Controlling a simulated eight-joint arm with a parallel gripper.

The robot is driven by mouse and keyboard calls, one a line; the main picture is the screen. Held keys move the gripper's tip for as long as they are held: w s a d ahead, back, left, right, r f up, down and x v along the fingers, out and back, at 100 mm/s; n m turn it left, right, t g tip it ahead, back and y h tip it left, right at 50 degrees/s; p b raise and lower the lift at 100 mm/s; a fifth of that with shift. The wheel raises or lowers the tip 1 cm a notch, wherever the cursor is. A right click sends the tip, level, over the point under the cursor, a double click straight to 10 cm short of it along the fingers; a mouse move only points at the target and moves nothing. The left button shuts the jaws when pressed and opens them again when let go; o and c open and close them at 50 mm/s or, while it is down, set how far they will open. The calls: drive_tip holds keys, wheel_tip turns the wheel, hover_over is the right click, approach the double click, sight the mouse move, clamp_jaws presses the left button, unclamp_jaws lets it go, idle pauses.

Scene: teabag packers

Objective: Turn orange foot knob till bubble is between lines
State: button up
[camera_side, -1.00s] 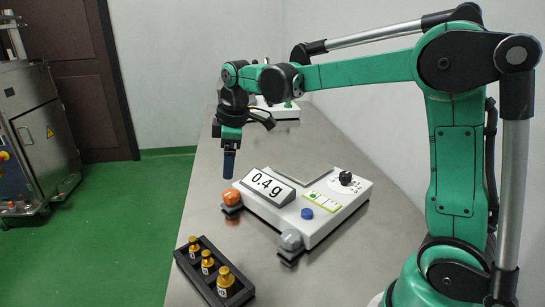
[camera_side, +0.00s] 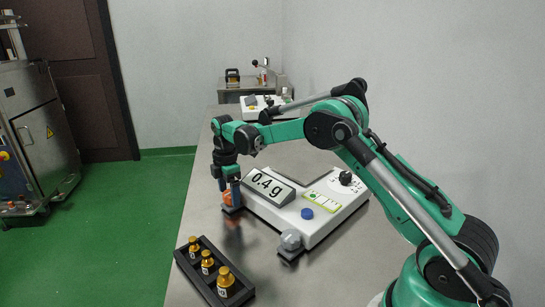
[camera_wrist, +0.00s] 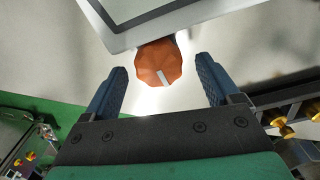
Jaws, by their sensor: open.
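The orange foot knob (camera_wrist: 158,64) sits at the corner of the white scale (camera_side: 318,226). In the wrist view it lies between and just beyond the tips of my open gripper (camera_wrist: 160,72), with a gap on both sides and a pale mark on its face. In the side view my gripper (camera_side: 229,188) points down around the knob (camera_side: 229,196), which is partly hidden by the fingers. The bubble level (camera_side: 321,200) is a yellow-green strip with a green bubble at its left part; its lines are too small to judge exactly.
The scale has a display (camera_side: 268,187) reading 0.4 g, a blue button (camera_side: 307,213), a black dial (camera_side: 346,178) and a grey foot knob (camera_side: 291,240). A black tray (camera_side: 237,293) of brass weights stands at the front left. Another scale stands farther back.

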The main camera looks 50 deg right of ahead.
drive_tip(key=shift+f, duration=0.1)
clamp_jaws()
drive_tip(key=m, duration=0.4)
drive_tip(key=shift+w+m, duration=0.1)
drive_tip(key=shift+m, duration=0.3)
unclamp_jaws()
drive_tip(key=shift+d, duration=0.1)
